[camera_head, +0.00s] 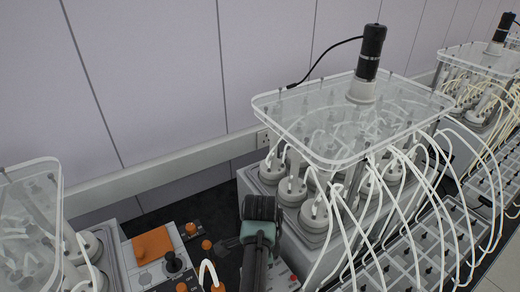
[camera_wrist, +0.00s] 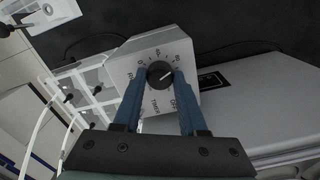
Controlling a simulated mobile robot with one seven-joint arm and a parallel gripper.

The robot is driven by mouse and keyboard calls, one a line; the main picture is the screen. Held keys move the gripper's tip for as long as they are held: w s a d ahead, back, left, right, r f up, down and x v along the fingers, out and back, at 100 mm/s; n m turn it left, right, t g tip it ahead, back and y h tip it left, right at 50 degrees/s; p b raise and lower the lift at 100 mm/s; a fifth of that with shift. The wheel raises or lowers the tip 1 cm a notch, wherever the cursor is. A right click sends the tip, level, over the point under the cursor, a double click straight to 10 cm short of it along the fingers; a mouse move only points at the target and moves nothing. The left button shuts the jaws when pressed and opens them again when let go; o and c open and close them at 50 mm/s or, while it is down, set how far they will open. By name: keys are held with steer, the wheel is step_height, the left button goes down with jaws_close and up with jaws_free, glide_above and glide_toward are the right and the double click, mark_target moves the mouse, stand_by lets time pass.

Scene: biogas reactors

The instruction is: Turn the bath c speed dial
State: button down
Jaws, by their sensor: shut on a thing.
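In the wrist view a round black dial (camera_wrist: 159,74) with a white pointer line sits on a light grey panel (camera_wrist: 122,72). Lettering around it seems to include OFF and TIMER, with some numbers; I cannot read a bath name. The pointer slants to the upper right. The two blue fingers of my gripper (camera_wrist: 160,79) lie on either side of the dial and are shut on it. In the head view my arm (camera_head: 258,232) reaches down in front of the middle bath; the fingertips and the dial are hidden there.
The middle reactor bath (camera_head: 330,215) has bottles, white tubes and a clear lid (camera_head: 350,115) with a black motor (camera_head: 371,50). An orange-topped unit (camera_head: 152,245) with knobs stands to the left. A pale grey housing (camera_wrist: 265,95) lies right of the dial in the wrist view.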

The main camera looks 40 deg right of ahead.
steer(key=m, duration=0.3)
steer(key=shift+d+m, duration=0.1)
steer(key=shift+m, duration=2.1)
steer(key=shift+c, duration=2.3)
jaws_free()
step_height(320, 180, up, 13)
